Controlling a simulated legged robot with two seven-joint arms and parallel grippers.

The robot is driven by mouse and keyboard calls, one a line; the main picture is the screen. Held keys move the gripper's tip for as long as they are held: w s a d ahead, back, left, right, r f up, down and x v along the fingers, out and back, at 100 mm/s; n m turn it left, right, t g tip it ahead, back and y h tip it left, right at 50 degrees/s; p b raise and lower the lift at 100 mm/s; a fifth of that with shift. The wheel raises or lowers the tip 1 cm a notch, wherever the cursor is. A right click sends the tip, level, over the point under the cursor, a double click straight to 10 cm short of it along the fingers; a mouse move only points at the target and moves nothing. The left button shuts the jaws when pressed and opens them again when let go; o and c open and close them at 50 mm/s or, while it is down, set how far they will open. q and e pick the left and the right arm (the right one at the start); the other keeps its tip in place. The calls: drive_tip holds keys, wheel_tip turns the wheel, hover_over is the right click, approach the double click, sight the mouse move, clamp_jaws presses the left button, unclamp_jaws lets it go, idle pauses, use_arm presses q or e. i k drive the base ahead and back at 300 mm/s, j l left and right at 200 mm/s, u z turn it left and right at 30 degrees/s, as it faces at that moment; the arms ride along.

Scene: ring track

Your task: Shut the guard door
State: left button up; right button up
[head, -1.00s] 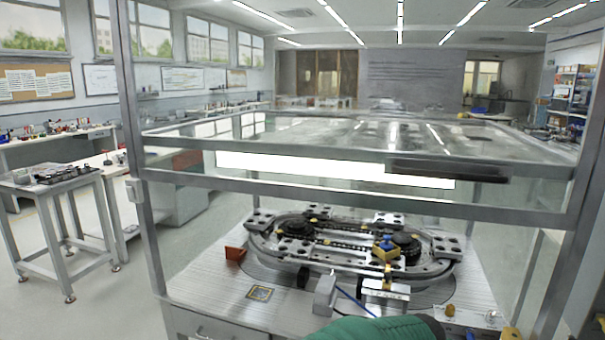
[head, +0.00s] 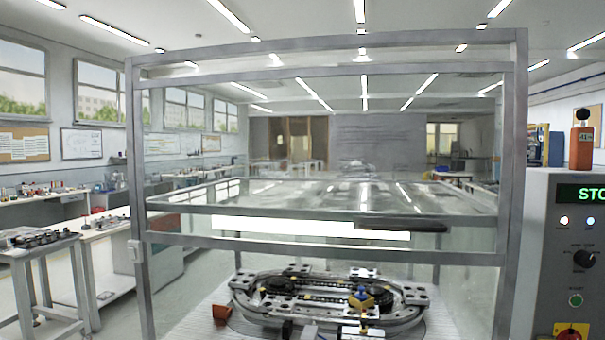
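The guard door is a clear framed panel on the front of the metal enclosure (head: 521,150). Its black handle (head: 400,226) lies along the panel near a lower crossbar (head: 320,248). That crossbar is level and stands above the table top, and the ring track (head: 245,290) shows below it. I cannot tell whether clear glazing fills the space below the crossbar. Neither of my grippers is in view.
A side table (head: 40,245) stands at left, with floor between.

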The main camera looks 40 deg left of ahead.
sight(497, 259)
drive_tip(key=i+j+u, duration=0.35)
drive_tip(key=j, duration=0.15)
drive_tip(key=i+j+u, duration=0.7)
